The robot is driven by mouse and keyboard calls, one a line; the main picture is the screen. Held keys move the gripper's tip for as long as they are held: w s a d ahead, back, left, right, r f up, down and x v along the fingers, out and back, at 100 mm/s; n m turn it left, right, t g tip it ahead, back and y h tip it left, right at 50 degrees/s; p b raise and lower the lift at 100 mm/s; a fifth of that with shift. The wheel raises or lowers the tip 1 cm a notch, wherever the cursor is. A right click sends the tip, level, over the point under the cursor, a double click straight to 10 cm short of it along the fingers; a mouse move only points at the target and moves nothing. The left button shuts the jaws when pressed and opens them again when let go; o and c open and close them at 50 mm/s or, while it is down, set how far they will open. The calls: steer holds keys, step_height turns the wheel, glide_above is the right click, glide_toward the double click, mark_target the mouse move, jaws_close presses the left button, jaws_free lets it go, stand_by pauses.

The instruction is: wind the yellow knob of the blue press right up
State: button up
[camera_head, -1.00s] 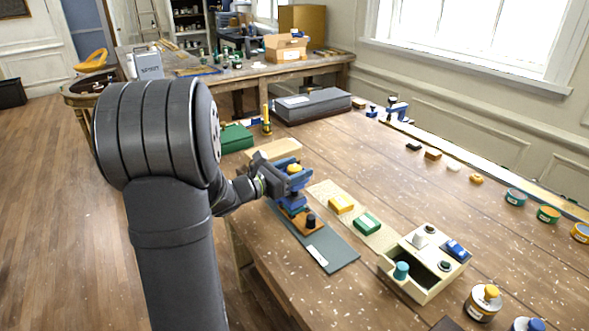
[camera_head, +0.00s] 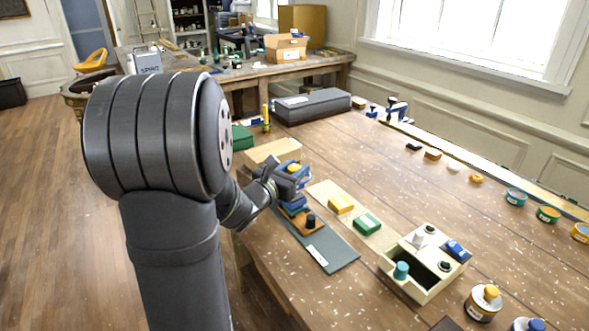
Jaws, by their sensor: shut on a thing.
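The blue press (camera_head: 300,201) stands on the dark grey-green mat (camera_head: 328,250) near the left edge of the table. Its yellow knob (camera_head: 294,168) shows at the top, partly covered by my gripper. My gripper (camera_head: 292,176) reaches in from the left and is shut on the yellow knob. The fingers hide much of the knob and the upper press. An orange-brown block with a dark knob (camera_head: 305,222) sits on the mat just in front of the press.
A yellow block (camera_head: 340,204) and a green block (camera_head: 367,223) lie on a pale strip to the right. A cream compartment box (camera_head: 405,283) stands front right. The middle of the table is clear.

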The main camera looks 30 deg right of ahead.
steer(key=shift+n+t+y, duration=0.9)
steer(key=shift+n+t, duration=0.3)
steer(key=shift+t, duration=0.5)
steer(key=shift+f+t, duration=0.1)
steer(key=shift+t, duration=0.2)
steer(key=o, duration=1)
steer(key=shift+a, duration=0.1)
steer(key=v, duration=1.7)
steer(key=shift+s+r, duration=0.2)
steer(key=shift+r, duration=0.05)
steer(key=x, duration=1.7)
steer(key=shift+w+f, duration=0.15)
steer(key=shift+w, duration=0.05)
